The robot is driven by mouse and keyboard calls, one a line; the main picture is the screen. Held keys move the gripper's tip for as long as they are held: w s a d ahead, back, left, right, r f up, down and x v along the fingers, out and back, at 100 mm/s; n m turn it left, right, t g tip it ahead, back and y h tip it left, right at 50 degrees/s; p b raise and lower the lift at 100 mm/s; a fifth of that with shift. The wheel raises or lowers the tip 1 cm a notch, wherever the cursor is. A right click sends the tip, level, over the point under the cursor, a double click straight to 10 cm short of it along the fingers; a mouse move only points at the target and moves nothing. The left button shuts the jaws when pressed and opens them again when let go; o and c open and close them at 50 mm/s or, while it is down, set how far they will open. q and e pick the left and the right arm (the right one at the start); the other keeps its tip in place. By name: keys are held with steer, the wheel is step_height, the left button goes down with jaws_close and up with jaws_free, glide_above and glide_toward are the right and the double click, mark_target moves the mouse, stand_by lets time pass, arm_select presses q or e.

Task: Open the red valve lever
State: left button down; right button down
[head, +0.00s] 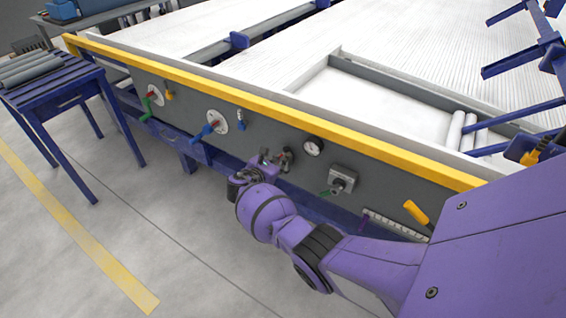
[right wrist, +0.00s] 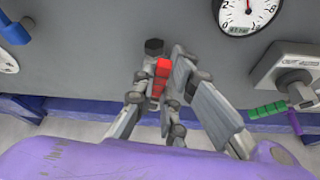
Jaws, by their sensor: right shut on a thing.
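The red valve lever (right wrist: 162,76) shows in the right wrist view, below a dark valve fitting (right wrist: 154,46) on the grey panel. My right gripper (right wrist: 158,92) has its fingers on both sides of the lever and is shut on it. In the head view my right gripper (head: 265,164) is at the panel, at the valve left of the gauge. The red of the lever is hidden there by the gripper. My left gripper is in neither view.
A yellow rail (head: 270,96) runs above the panel. A blue table (head: 52,88) holds grey pipes.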

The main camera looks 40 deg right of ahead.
steer(key=shift+w+a+r+n+g+b, duration=0.1)
steer(key=shift+w+n+g+b, duration=0.15)
steer(key=shift+n, duration=0.2)
steer(key=shift+w+a+n+g+b, duration=0.1)
steer(key=shift+w+n+g, duration=0.25)
steer(key=shift+n, duration=0.1)
steer(key=c, duration=1.8)
jaws_free()
steer(key=shift+a, duration=0.15)
steer(key=v, duration=1.1)
steer(key=shift+a, duration=0.35)
steer(key=shift+s, duration=0.15)
